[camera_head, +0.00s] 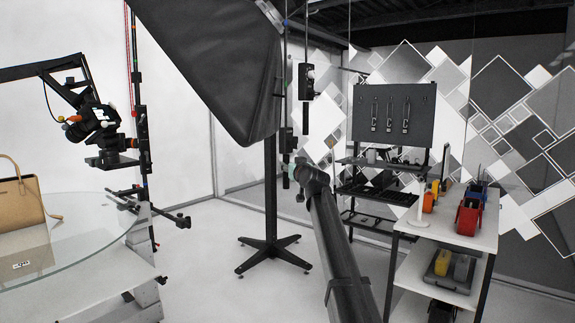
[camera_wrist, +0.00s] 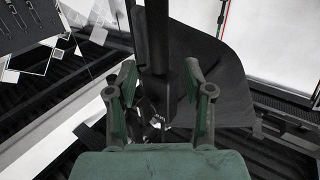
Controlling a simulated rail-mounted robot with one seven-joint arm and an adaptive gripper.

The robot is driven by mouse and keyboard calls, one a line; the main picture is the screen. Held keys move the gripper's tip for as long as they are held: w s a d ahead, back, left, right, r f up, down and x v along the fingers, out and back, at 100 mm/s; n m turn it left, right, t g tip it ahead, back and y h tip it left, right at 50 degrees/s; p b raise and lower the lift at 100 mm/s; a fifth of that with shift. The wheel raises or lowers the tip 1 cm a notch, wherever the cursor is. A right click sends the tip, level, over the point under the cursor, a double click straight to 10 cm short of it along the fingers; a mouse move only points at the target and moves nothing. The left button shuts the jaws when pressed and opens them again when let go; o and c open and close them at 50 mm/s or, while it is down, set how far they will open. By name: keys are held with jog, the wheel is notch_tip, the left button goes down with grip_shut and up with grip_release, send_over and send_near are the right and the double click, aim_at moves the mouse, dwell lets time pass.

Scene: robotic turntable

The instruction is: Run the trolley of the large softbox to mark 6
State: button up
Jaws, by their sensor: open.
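The large softbox (camera_head: 215,65) is a dark tilted hood at the top centre of the head view. It also shows in the wrist view (camera_wrist: 222,85) behind my fingers. A dark stand (camera_head: 271,190) with a star-shaped wheeled foot is below it. My gripper (camera_head: 290,172) is raised near the stand, partly hidden by my own arm. In the wrist view my gripper (camera_wrist: 161,78) is open, its green fingers apart, with a dark upright bar (camera_wrist: 153,35) between them in the picture. I cannot tell whether they touch it. The trolley and mark 6 cannot be made out.
Control boxes (camera_head: 306,82) hang right of the softbox. A glass turntable (camera_head: 85,240) with a tan bag (camera_head: 22,200) and a camera rig (camera_head: 95,125) are at left. A shelf cart (camera_head: 455,232) and tool board (camera_head: 393,115) stand at right. The floor around the stand's foot is clear.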

jog(key=v, duration=0.5)
jog(key=shift+s+d, duration=0.1)
jog(key=shift+s, duration=0.15)
